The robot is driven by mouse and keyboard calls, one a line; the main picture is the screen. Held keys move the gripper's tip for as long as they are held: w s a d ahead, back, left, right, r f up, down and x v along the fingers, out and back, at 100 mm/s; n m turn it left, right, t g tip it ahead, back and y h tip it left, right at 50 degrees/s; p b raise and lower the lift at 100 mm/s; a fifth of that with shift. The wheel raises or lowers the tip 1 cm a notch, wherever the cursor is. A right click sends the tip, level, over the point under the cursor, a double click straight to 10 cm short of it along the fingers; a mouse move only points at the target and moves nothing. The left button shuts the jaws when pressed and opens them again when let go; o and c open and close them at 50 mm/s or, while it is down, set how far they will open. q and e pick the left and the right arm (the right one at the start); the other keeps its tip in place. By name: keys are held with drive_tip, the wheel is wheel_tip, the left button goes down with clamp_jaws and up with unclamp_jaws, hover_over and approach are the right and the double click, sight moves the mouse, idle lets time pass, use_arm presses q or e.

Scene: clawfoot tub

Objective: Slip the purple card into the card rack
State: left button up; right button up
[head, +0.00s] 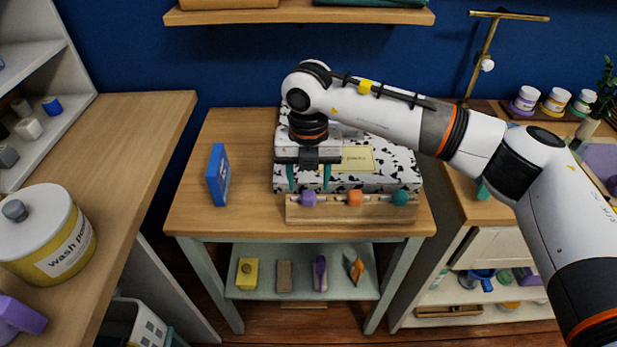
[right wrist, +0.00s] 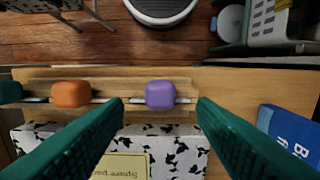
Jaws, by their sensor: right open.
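My right gripper (head: 309,184) is open and points down over the table, with its teal fingers apart and nothing between them in contact. A small rounded purple block (head: 309,199) sits on a pale rod along a wooden board. In the right wrist view the purple block (right wrist: 160,95) appears between the two fingertips (right wrist: 160,108), with a gap on each side. An orange block (head: 355,198) and a teal block (head: 401,198) sit on the same wooden board (head: 340,215). I cannot make out a flat purple card or a clear card rack. My left gripper is not in view.
A black-and-white patterned box (head: 400,168) with a yellow label lies behind the board. A blue box (head: 218,174) stands on the table (head: 250,215) at left, with bare tabletop around it. A lower shelf (head: 302,287) holds several small items.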

drive_tip(key=shift+r+p, duration=0.9)
drive_tip(key=shift+r, duration=1.2)
